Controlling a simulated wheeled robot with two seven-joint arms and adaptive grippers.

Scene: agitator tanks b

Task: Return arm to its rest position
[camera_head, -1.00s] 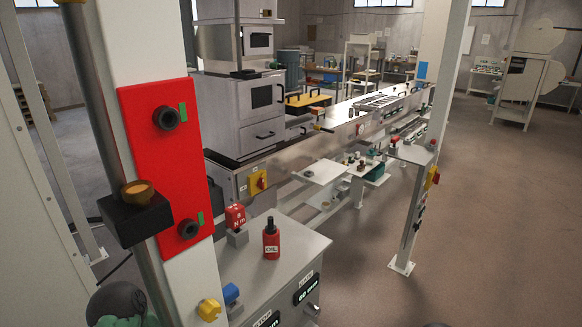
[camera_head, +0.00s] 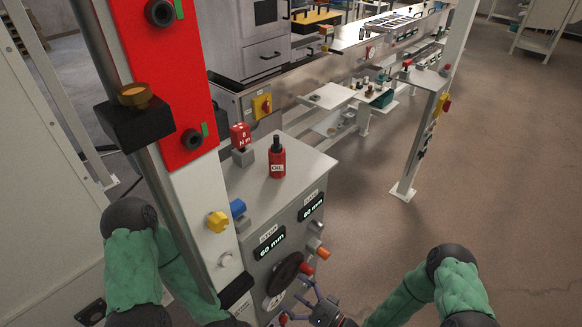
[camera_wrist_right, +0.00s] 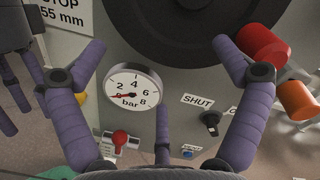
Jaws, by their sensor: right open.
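My right gripper (camera_head: 311,300) is at the lower middle of the head view, in front of the grey control cabinet. In the right wrist view its purple fingers (camera_wrist_right: 160,55) are spread, with nothing between them. The black handwheel (camera_wrist_right: 185,30) and the pressure gauge (camera_wrist_right: 132,88) are on the panel before it. My right arm, in a green sleeve, comes in from the lower right. My left arm stands at the lower left, its end hidden behind the white post. What looks like my left gripper (camera_wrist_right: 14,60) shows partly at the left edge of the right wrist view.
The cabinet top (camera_head: 305,160) carries a red oil bottle (camera_head: 277,160). Orange and red knobs (camera_head: 314,255) jut from the cabinet's right side. The white post (camera_head: 205,215) with its red plate stands close at left. The floor (camera_head: 480,190) at right is open.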

